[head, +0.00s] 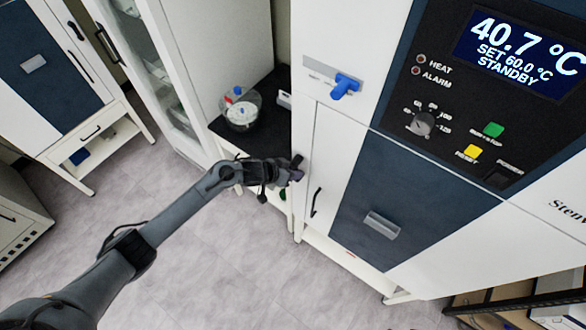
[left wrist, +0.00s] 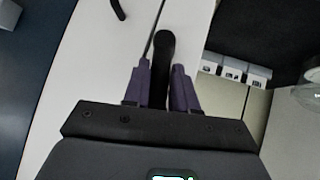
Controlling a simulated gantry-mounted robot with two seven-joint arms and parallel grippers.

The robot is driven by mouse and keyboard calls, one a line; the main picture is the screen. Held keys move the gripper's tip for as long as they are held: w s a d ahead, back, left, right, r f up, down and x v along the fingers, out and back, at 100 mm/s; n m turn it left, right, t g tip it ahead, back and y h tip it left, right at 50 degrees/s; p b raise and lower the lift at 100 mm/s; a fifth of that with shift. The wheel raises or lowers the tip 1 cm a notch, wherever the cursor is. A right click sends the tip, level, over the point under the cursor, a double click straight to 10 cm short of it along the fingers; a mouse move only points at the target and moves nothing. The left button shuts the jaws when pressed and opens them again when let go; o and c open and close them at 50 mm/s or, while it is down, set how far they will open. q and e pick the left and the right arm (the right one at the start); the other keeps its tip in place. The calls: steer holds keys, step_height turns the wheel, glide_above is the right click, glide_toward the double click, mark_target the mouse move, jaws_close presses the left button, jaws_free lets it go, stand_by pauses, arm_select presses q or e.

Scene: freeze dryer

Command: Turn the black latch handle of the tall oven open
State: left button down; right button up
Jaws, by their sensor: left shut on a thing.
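The tall oven (head: 345,125) stands at the right, white with dark blue panels and a lit display reading 40.7 °C and STANDBY. My left gripper (head: 296,172) is at the left edge of its lower front. In the left wrist view, the black latch handle (left wrist: 163,50) runs between the two purple fingers of my left gripper (left wrist: 162,85), which are shut on it. Its far end sticks out beyond the fingertips, close to the door seam. In the head view the gripper hides most of this handle. My right gripper is not in view.
A black bar handle (head: 316,202) is on the oven door beside my gripper. A blue valve (head: 345,86) juts out above. A dark bench (head: 228,130) with a glass vessel (head: 241,112) stands behind my gripper. The floor (head: 210,260) is clear.

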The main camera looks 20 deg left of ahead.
arm_select(q)
steer(key=shift+a+m+y+p, duration=0.3)
steer(key=shift+m+y+p, duration=0.15)
steer(key=shift+y, duration=0.35)
steer(key=shift+f, duration=0.1)
steer(key=c, duration=1)
jaws_free()
steer(key=shift+w, duration=0.1)
steer(key=shift+o, duration=0.2)
steer(key=v, duration=1.1)
